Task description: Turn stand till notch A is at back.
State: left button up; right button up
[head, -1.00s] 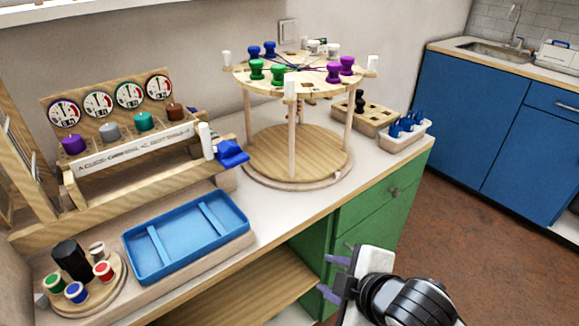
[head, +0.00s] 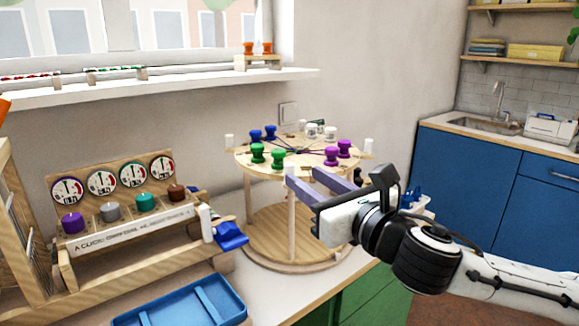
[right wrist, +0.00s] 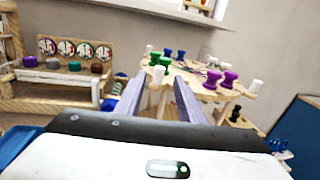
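The stand has a round wooden top (head: 245,156) on posts above a round wooden base (head: 262,240). Its rim carries white pegs, and pairs of blue, green, purple and white spools sit on top. Threads meet at its centre. I cannot make out a letter A or a notch. My right gripper (head: 300,176) is open at the stand's near side, its two purple fingers reaching toward the rim. In the right wrist view a white peg (right wrist: 157,80) shows between the fingers (right wrist: 159,76); I cannot tell how far beyond the tips it is. My left gripper is not in view.
A wooden rack with dials and coloured knobs (head: 110,212) stands left of the stand. A blue cloth-like item (head: 230,237) lies beside it. A blue tray (head: 190,303) is in front. A wall shelf (head: 150,88) runs above. The bench's right end holds small containers, partly hidden by my arm.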

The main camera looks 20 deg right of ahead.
aim_at(292, 168)
jog(key=w, duration=0.2)
jog(key=w+a, duration=0.1)
jog(key=w, duration=0.4)
jog(key=shift+w+a, duration=0.25)
jog(key=shift+w, duration=0.05)
jog(key=shift+c, duration=0.4)
grip_shut()
